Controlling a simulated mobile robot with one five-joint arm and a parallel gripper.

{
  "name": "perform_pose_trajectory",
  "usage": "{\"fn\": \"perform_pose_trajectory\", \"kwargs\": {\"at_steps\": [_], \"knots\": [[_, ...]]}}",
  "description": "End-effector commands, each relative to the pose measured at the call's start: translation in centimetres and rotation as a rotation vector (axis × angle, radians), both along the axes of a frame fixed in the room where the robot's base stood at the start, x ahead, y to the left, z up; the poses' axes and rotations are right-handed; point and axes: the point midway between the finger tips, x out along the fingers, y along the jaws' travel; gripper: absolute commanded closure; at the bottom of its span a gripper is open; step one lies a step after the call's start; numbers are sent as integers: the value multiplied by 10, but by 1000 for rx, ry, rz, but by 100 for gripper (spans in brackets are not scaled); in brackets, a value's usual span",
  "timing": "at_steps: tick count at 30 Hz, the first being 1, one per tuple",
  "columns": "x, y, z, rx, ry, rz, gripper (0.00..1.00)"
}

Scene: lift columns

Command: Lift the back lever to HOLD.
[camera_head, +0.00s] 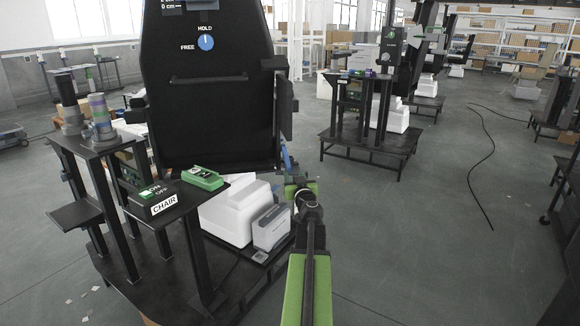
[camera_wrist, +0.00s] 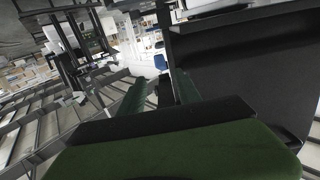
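The black chair back (camera_head: 215,110) stands upright at left of centre in the head view. A blue dial (camera_head: 206,43) on it is marked FREE and HOLD, and its white pointer is up at HOLD. A small blue part (camera_head: 287,157) shows at the chair's lower right side; I cannot tell if it is the lever. My gripper (camera_head: 301,186) is just below and right of that part, apart from the chair back in the picture. In the wrist view my gripper (camera_wrist: 160,84) has its two green fingers apart with nothing between them. A blue patch (camera_wrist: 160,62) shows beyond the fingertips.
A black stand with a CHAIR sign (camera_head: 164,204), a green box (camera_head: 202,178) and grey and coloured cylinders (camera_head: 101,117) is at left. White boxes (camera_head: 235,212) sit low beside my arm. A similar station (camera_head: 370,130) stands behind right. Open floor (camera_head: 430,240) lies right, with a black cable (camera_head: 478,175).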

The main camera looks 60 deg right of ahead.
Motion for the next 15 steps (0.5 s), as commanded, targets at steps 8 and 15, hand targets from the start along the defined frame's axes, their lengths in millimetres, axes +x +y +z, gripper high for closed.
{"fn": "perform_pose_trajectory", "kwargs": {"at_steps": [8,15], "knots": [[50,-51,0,0,0,2,60],[68,-67,0,0,0,3,60]]}}
